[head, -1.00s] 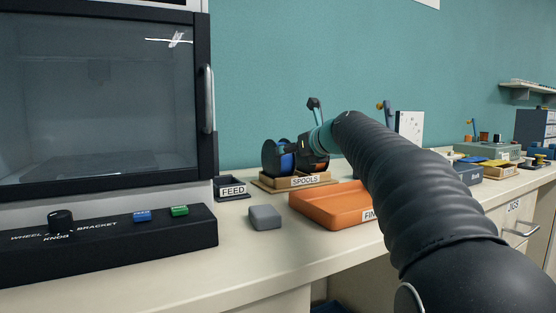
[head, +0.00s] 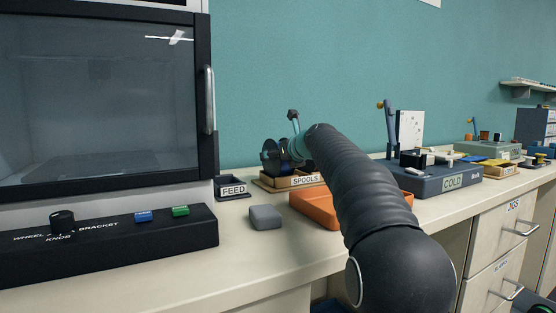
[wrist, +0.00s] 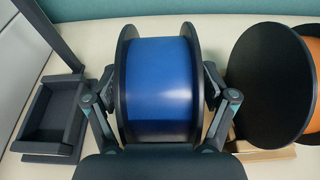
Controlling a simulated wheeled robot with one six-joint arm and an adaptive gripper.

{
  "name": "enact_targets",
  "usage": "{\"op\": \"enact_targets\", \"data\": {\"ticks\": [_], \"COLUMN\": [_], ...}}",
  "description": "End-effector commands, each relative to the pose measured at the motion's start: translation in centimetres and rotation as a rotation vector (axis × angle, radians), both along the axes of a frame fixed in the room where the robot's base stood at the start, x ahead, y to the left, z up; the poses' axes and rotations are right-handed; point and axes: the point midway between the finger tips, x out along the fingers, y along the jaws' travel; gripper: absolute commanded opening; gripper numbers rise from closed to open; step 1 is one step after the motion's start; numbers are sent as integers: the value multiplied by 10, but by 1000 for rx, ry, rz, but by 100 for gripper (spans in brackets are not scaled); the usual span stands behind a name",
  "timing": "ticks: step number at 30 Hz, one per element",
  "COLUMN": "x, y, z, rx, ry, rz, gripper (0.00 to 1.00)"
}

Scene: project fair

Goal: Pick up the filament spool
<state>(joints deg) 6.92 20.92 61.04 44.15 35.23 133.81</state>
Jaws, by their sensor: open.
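The filament spool with blue filament (wrist: 158,85) and black flanges fills the middle of the wrist view. My gripper (wrist: 160,100) is open, with one finger on each side of this spool; whether the fingers touch the flanges I cannot tell. A second spool, with orange filament (wrist: 292,85), stands to the right in the wrist view. In the head view my arm reaches to the spools at the wooden tray labelled SPOOLS (head: 305,181). The blue spool (head: 288,163) is partly hidden there by my gripper.
A dark FEED bin (head: 233,188) stands left of the spools. A grey block (head: 265,217) and an orange tray (head: 314,208) lie in front. The printer with its glass door (head: 100,90) stands at left, and a COLD box (head: 452,183) at right.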

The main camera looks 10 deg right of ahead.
Motion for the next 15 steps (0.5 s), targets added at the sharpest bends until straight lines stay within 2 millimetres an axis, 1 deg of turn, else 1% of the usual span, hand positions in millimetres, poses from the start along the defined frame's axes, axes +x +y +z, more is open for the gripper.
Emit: {"op": "enact_targets", "data": {"ticks": [5,6,8,9,11,12,13,14,15], "x": [0,0,0,0,0,0,0,0,0], "y": [0,0,0,0,0,0,0,0,0], "z": [0,0,0,0,0,0,0,0,0], "rx": [0,0,0,0,0,0,0,0,0], "ry": [0,0,0,0,0,0,0,0,0], "rz": [0,0,0,0,0,0,0,0,0], "gripper": [83,78,63,53,38,28,21,16,16]}}
